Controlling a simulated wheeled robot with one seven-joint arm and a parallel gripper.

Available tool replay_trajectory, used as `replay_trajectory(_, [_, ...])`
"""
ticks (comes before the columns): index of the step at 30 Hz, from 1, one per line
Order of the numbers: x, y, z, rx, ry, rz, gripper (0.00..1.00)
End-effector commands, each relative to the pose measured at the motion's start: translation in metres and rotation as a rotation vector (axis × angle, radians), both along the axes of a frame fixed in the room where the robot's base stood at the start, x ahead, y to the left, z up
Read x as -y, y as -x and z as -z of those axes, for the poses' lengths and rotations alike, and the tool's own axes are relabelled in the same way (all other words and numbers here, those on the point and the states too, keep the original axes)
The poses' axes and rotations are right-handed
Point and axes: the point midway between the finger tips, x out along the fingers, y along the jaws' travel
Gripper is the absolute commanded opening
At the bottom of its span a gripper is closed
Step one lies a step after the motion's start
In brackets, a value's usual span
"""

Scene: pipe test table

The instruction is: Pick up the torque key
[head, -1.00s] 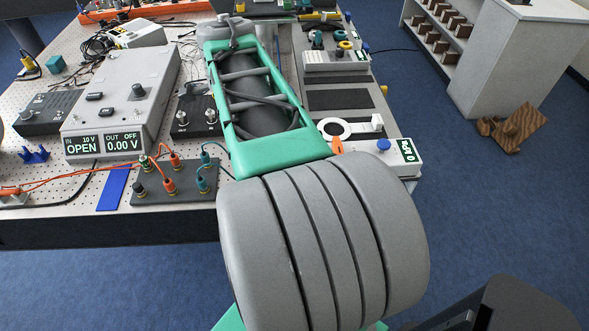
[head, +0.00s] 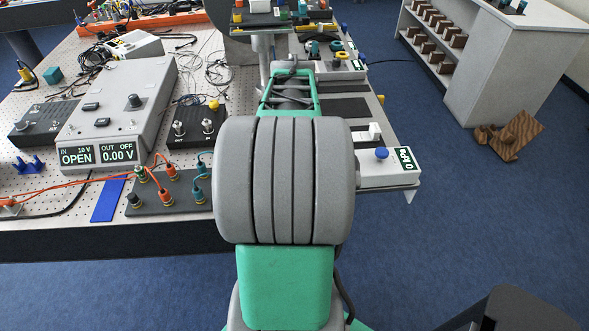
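I cannot make out a torque key for certain in the head view. My green and grey arm reaches forward over the right part of the pegboard table (head: 60,225). My gripper is hidden beyond the arm's far end, so its fingers and anything in them do not show. Right of my arm is a white pressure unit (head: 372,172) with a blue knob (head: 381,153) and a display reading 0 kPa (head: 406,159). My arm covers part of this unit and the strip behind it.
A grey supply unit (head: 120,100) reads OPEN and 0.00 V. A dark terminal block (head: 170,197) with orange leads stands near the front edge. Small devices crowd the table's back right. A white shelf cabinet (head: 490,60) and a brown wooden piece (head: 515,137) stand on the blue floor.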

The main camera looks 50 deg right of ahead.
Motion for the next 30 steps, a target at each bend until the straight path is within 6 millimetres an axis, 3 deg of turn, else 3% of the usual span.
replay_trajectory(2, [-0.0001,-0.0001,0.0,0.0,0.0,0.0,0.52])
replay_trajectory(21, [-0.0002,-0.0002,-0.0003,0.0,0.0,-0.001,0.0])
replay_trajectory(30, [0.0,-0.0004,-0.0008,0.001,0.001,-0.001,0.0])
